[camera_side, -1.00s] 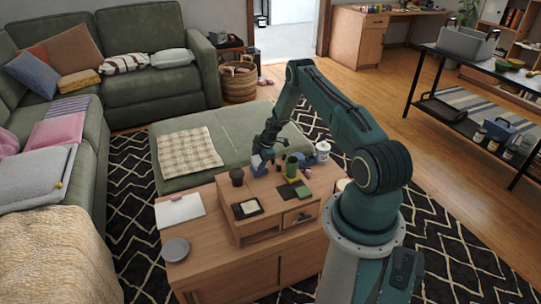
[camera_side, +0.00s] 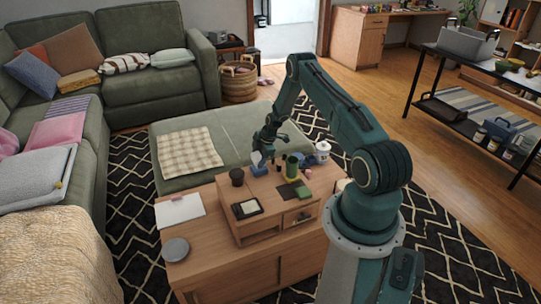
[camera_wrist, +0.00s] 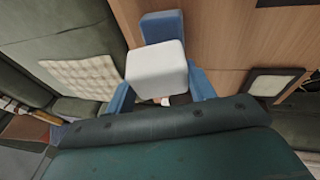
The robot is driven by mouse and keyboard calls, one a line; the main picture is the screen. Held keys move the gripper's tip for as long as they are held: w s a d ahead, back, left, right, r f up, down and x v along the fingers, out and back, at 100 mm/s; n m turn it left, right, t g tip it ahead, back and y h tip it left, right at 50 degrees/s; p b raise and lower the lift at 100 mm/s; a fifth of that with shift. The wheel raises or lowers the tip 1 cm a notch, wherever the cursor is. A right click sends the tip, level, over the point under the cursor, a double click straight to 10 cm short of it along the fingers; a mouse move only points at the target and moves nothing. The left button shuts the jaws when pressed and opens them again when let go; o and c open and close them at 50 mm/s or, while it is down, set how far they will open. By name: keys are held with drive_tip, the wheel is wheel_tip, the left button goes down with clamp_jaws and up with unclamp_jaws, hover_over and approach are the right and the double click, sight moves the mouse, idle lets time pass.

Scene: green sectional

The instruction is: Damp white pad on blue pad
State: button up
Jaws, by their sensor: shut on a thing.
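A white pad (camera_wrist: 155,68), shaped like a small block, is held between the blue fingers of my gripper (camera_wrist: 160,90) in the wrist view. The blue pad (camera_wrist: 163,26) lies on the wooden surface beyond it, partly covered by the white pad in this view. In the side view, my gripper (camera_side: 263,152) is over the back edge of the raised wooden box, with the white pad (camera_side: 256,158) just above the blue pad (camera_side: 258,170). I cannot tell whether the two pads touch. Dampness cannot be seen.
A green cylinder (camera_side: 292,167) and small dark items stand right of the blue pad. A dark cup (camera_side: 237,176) is to its left. A black-framed pale square (camera_side: 247,208) lies in front. A white mug (camera_side: 323,151) stands at the back right.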

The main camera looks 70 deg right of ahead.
drive_tip(key=shift+r, duration=2.5)
drive_tip(key=shift+w, duration=0.1)
drive_tip(key=w+a+r+m+h, duration=0.1)
drive_tip(key=w+a+r+m, duration=0.15)
drive_tip(key=a, duration=0.45)
drive_tip(key=w+a+r+m, duration=0.1)
drive_tip(key=a+r, duration=0.2)
drive_tip(key=a, duration=0.4)
drive_tip(key=w+a+r+m+h, duration=0.1)
drive_tip(key=w+a+r, duration=0.15)
drive_tip(key=a, duration=0.45)
drive_tip(key=s+a+r+m, duration=0.2)
drive_tip(key=s+a+r, duration=0.2)
drive_tip(key=a, duration=0.5)
drive_tip(key=s+a+r+m+g+h, duration=0.1)
drive_tip(key=s+a+r+m, duration=0.2)
drive_tip(key=a+r, duration=0.3)
drive_tip(key=s+a, duration=0.1)
drive_tip(key=a, duration=0.3)
drive_tip(key=shift+r, duration=0.3)
